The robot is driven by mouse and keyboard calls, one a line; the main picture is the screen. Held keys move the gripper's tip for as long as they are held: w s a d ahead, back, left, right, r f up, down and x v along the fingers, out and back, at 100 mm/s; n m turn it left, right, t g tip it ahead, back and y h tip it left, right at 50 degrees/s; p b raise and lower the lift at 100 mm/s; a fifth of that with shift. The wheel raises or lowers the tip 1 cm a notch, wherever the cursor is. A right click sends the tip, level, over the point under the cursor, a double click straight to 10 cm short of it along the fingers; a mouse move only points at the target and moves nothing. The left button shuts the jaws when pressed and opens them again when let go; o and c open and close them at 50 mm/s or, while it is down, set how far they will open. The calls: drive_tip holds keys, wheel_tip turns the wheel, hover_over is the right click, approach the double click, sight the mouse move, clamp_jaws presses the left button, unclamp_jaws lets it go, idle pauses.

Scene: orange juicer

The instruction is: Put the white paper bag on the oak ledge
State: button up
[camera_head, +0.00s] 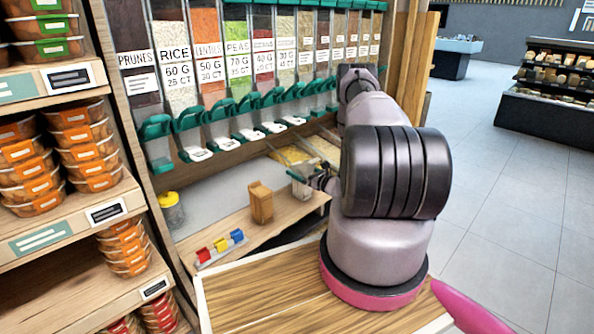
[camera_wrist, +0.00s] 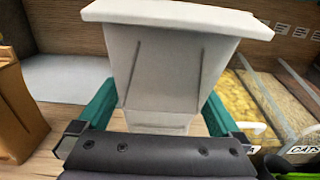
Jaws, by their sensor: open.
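The white paper bag (camera_wrist: 175,65) stands upright between the two green fingers of my gripper (camera_wrist: 157,115) in the wrist view. Its wide rim is at the top and its narrow lower part runs down behind my dark gripper body. My gripper is open around the bag; whether either finger touches it I cannot tell. In the head view the bag (camera_head: 301,188) is small and partly hidden by my gripper (camera_head: 318,181), at the right end of the oak ledge (camera_head: 215,238). Whether its base rests on the ledge is hidden.
A brown paper bag (camera_head: 260,203) stands on the ledge left of the white one. A rack of red, yellow and blue pieces (camera_head: 221,247) and a yellow-lidded jar (camera_head: 171,210) are further left. Dispensers with green handles (camera_head: 230,120) hang above; open food bins (camera_head: 300,153) lie behind.

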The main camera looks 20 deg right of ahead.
drive_tip(key=v, duration=1)
drive_tip(key=shift+s+r, duration=0.1)
